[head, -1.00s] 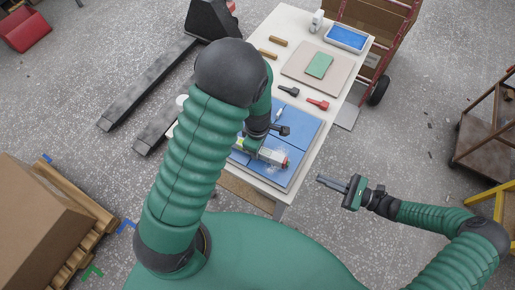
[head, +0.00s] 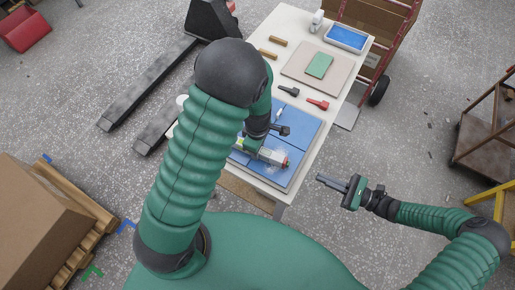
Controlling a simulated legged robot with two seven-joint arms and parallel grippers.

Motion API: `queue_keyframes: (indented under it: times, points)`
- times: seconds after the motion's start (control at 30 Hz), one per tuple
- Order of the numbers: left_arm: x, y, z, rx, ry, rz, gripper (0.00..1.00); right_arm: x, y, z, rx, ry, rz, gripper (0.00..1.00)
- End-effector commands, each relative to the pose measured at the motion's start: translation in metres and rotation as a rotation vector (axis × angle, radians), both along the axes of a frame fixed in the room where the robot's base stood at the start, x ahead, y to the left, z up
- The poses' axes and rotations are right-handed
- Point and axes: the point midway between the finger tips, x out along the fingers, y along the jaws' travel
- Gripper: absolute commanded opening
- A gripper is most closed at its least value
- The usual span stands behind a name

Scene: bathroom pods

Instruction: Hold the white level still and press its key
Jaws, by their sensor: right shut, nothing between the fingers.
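The white level (head: 272,156), with a red end, shows at the near part of the blue tiled panel (head: 309,131) on the white table. My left arm comes down over the panel, and my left gripper (head: 254,147) is at the level's left part. Its fingertips are mostly hidden by my own arm and wrist, so I cannot tell whether it grips the level. The key on the level is too small to make out. My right gripper (head: 330,183) is shut and empty, off the table's near right corner, apart from the level and pointing left.
On the white table (head: 290,22) lie a red-handled tool (head: 318,104), a dark green-handled tool (head: 289,91), a beige board with a green pad (head: 319,65), a blue-filled tray (head: 346,38) and wooden blocks (head: 278,41). A cart (head: 485,135) stands at right. Floor between is clear.

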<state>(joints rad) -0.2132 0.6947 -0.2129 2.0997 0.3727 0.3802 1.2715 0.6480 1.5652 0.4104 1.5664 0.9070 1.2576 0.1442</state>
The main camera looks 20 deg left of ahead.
Motion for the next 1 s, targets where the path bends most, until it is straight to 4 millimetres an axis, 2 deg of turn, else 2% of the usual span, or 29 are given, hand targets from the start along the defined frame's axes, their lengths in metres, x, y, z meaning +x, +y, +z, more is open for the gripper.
queue_keyframes:
  times: [0.13, 0.23, 0.37, 0.5, 0.6, 0.73, 1.0]
  points:
    - [-0.002, -0.002, -0.002, -0.002, 0.007, -0.002, 0.00, 0.009, 0.010, 0.017, 0.085, 0.195, -0.175, 0.00]
    - [-0.002, -0.002, -0.002, -0.002, 0.007, -0.002, 0.00, 0.017, 0.013, 0.025, 0.161, 0.439, -0.365, 0.00]
    - [-0.002, -0.002, -0.002, -0.002, 0.007, -0.002, 0.00, 0.015, 0.009, 0.019, 0.222, 0.778, -0.587, 0.00]
    - [-0.003, -0.001, -0.002, -0.002, 0.007, -0.002, 0.00, -0.002, 0.005, 0.007, 0.243, 1.047, -0.732, 0.00]
    - [-0.003, -0.001, -0.002, -0.002, 0.008, -0.002, 0.00, -0.010, 0.004, 0.001, 0.245, 1.135, -0.776, 0.00]
    - [-0.003, -0.001, -0.002, -0.002, 0.008, -0.002, 0.00, -0.011, 0.013, 0.000, 0.245, 1.156, -0.786, 0.00]
    - [-0.002, -0.001, -0.002, -0.001, 0.008, -0.002, 0.00, -0.011, 0.058, 0.000, 0.244, 1.152, -0.782, 0.00]
